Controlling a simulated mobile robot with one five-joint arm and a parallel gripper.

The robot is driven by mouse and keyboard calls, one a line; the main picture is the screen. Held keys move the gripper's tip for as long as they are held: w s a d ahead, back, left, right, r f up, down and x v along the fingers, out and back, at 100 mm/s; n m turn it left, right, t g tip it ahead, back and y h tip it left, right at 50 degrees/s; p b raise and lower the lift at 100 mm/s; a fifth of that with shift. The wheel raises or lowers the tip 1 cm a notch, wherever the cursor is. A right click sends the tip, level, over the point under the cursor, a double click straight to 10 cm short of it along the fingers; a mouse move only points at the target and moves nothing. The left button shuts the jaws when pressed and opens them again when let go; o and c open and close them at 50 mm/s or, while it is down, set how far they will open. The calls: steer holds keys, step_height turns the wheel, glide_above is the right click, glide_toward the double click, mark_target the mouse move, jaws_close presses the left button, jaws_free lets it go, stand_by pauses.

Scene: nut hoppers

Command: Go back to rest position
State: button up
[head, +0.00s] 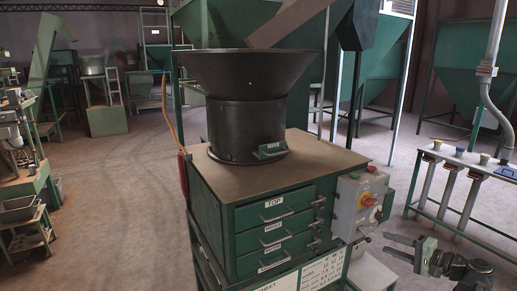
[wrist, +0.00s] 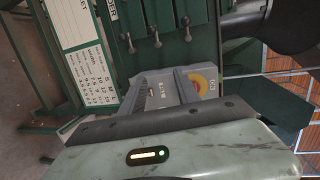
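My gripper (head: 387,244) is at the lower right of the head view, in front of and to the right of the green drawer cabinet (head: 205,203). Its two fingers point left and stand apart, with nothing seen between them. It is close to the grey control box (head: 349,212) on the cabinet's right side, with a visible gap in the picture. In the wrist view the scene is turned sideways; the control box (wrist: 190,87) and a white printed card (wrist: 82,45) show there.
A black hopper (head: 245,125) stands on the cabinet top. Drawers (head: 270,220) on its front look shut. A table with capped posts (head: 450,155) stands at the right. A workbench (head: 25,180) is at the left. The floor (head: 110,230) left of the cabinet is clear.

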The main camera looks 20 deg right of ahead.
steer(key=w+a+f+n+g+y+p, duration=0.1)
steer(key=w+a+f+n+g, duration=0.3)
steer(key=a, duration=0.7)
steer(key=w+a+f+n+g, duration=0.1)
steer(key=w+a+f+g, duration=0.4)
steer(key=a, duration=0.6)
steer(key=s+a+f+n+g+h, duration=0.1)
steer(key=a+f+n+g+h, duration=0.1)
steer(key=a, duration=0.5)
steer(key=s+a+f+n+g+h+p, duration=0.1)
steer(key=s+a+f+n+h, duration=0.1)
steer(key=a, duration=0.5)
steer(key=s+a+f+n+g+h+p, duration=0.1)
steer(key=a+f+n+g+h, duration=0.1)
steer(key=a, duration=0.5)
steer(key=shift+s+f+n+g+h, duration=0.35)
steer(key=shift+f+n+h, duration=0.25)
steer(key=shift+n, duration=0.6)
steer(key=shift+a, duration=0.1)
